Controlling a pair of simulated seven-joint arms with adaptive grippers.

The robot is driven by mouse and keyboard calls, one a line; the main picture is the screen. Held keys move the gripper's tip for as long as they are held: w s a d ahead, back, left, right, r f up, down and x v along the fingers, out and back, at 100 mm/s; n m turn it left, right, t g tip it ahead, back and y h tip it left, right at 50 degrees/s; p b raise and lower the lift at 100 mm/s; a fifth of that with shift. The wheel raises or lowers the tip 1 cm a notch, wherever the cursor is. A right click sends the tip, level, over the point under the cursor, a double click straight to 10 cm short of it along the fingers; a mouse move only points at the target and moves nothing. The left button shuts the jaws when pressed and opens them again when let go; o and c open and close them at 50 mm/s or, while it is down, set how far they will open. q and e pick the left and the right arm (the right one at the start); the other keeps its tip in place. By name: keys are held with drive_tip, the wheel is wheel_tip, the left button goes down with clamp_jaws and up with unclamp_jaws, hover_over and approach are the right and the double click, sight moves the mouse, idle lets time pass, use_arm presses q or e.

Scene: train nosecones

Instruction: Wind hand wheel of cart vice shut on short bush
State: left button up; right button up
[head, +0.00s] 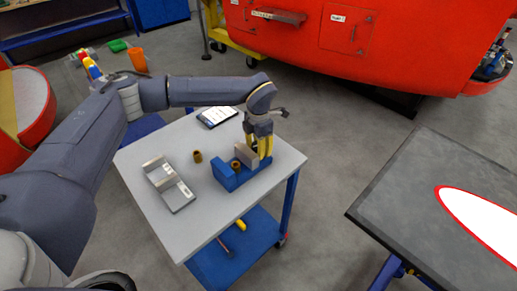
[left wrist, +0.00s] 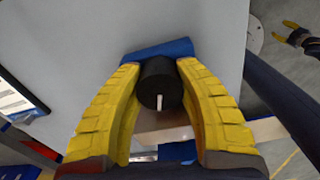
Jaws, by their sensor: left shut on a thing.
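The blue cart vice (head: 226,179) stands on the cart top, with a grey jaw block (head: 245,153) beside my left gripper. A brown bush (head: 236,164) shows at the vice, between the blue end and the grey block; contact with the jaws cannot be told. The black hand wheel (left wrist: 161,84), with a white mark, is between my left gripper's yellow fingers (left wrist: 158,90) in the left wrist view. In the head view my left gripper (head: 262,149) points down at the vice's far end, shut on the wheel. My right gripper (left wrist: 292,31) shows small in the left wrist view, fingers apart and empty.
A second brown bush (head: 198,157) stands on the grey cart top (head: 140,153), left of the vice. A grey bracket (head: 170,187) lies nearer the front left, and a tablet (head: 216,117) at the back. A dark table (head: 420,190) stands to the right.

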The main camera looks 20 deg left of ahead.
use_arm(q)
drive_tip(key=o, duration=1.3)
wheel_tip(320, 180, up, 12)
wheel_tip(320, 180, up, 6)
drive_tip(key=n, duration=0.3)
drive_tip(key=shift+n, duration=0.3)
wheel_tip(320, 180, down, 17)
drive_tip(key=shift+f, duration=0.15)
idle(0.4)
